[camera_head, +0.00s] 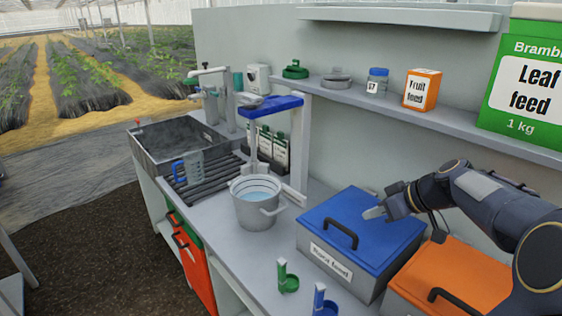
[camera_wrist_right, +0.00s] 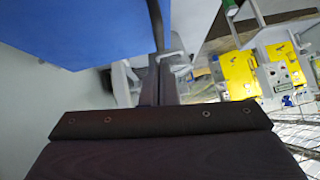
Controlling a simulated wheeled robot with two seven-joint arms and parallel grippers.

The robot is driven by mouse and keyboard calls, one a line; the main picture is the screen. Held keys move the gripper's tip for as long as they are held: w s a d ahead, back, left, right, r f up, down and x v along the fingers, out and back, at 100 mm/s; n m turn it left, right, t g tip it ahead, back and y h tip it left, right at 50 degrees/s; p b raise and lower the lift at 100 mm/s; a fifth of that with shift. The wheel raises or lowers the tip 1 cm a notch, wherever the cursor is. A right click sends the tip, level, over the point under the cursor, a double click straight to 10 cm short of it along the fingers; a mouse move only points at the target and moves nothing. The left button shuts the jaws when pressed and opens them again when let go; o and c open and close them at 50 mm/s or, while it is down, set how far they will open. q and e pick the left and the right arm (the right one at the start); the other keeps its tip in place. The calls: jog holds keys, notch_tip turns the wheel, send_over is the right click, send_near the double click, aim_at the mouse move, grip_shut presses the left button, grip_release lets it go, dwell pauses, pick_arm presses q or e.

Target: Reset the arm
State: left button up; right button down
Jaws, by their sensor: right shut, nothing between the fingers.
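My right arm (camera_head: 490,200) comes in from the right in the head view. My right gripper (camera_head: 374,213) is shut and empty, and it shows in front of the blue lid of the feed box (camera_head: 340,215). I cannot tell whether its tips touch the lid. In the right wrist view the shut fingers (camera_wrist_right: 160,75) point away beside a large blue surface (camera_wrist_right: 85,30). My left gripper is in neither view.
An orange-lidded box (camera_head: 470,265) stands to the right of the blue one. A grey bucket of water (camera_head: 255,208), a green scoop (camera_head: 288,280) and a blue scoop (camera_head: 322,302) stand on the bench.

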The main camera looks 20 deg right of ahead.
jog(key=s+a+m+g, duration=0.1)
jog(key=s+a, duration=0.3)
jog(key=a, duration=0.4)
jog(key=s+a+m+g, duration=0.1)
jog(key=s+a, duration=0.4)
jog(key=a, duration=0.4)
jog(key=s+a+f+m, duration=0.2)
jog(key=s+a+f, duration=0.4)
jog(key=s, duration=0.3)
jog(key=shift+s+a+f+g, duration=0.15)
jog(key=shift+a+f+g, duration=0.15)
jog(key=shift+a+f, duration=0.1)
